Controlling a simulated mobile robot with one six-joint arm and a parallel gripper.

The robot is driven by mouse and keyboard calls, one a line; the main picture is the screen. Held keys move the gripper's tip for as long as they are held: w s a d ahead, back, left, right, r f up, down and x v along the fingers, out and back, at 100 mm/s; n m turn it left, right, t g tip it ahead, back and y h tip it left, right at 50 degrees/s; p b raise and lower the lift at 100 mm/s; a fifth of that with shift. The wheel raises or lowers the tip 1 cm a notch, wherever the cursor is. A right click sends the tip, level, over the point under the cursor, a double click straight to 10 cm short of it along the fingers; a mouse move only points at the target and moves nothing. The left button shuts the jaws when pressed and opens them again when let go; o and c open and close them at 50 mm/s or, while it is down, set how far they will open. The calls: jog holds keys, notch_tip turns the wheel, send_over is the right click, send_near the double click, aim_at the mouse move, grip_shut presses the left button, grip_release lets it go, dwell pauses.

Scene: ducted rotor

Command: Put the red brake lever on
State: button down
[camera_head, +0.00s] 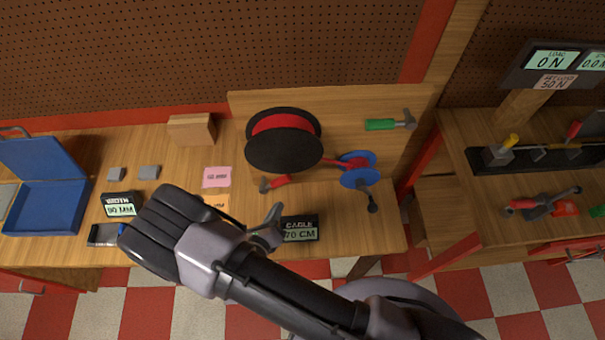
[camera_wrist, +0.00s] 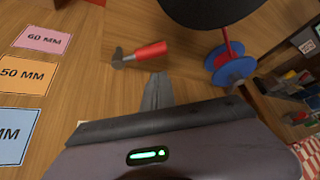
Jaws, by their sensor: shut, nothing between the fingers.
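A small lever with a red grip and a dark metal end, which looks like the red brake lever (camera_head: 275,182), is on the wooden bench in front of the black reel. In the wrist view the lever (camera_wrist: 142,52) lies just beyond my fingertips, its red grip to the right and its dark end to the left. My gripper (camera_head: 276,212) is shut and empty over the bench, on the near side of the lever. Its closed fingers (camera_wrist: 157,88) point toward the lever and appear apart from it. I cannot tell whether the lever is fixed to anything.
A large black reel with red winding (camera_head: 283,142) stands behind the lever. A blue spool (camera_head: 358,177) with a dark crank is to its right. A cable display (camera_head: 300,230) sits near the bench's front edge.

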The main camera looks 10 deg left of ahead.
aim_at(280, 183)
jog(key=shift+a+f+b+x, duration=0.1)
jog(key=shift+x, duration=1.55)
jog(key=shift+a+f+b+x, duration=0.1)
jog(key=shift+f+b+x, duration=0.05)
jog(key=shift+x, duration=1.5)
jog(key=shift+a+f+b+x, duration=0.1)
jog(key=shift+x, duration=1.55)
jog(key=shift+s, duration=0.15)
jog(key=a+r+n+b, duration=0.1)
jog(key=b, duration=0.1)
jog(key=a+r+n+h+b, duration=0.1)
jog(key=b, duration=0.1)
jog(key=shift+s+t, duration=0.2)
jog(key=shift+t, duration=0.2)
jog(key=shift+r, duration=0.3)
jog(key=shift+s, duration=0.1)
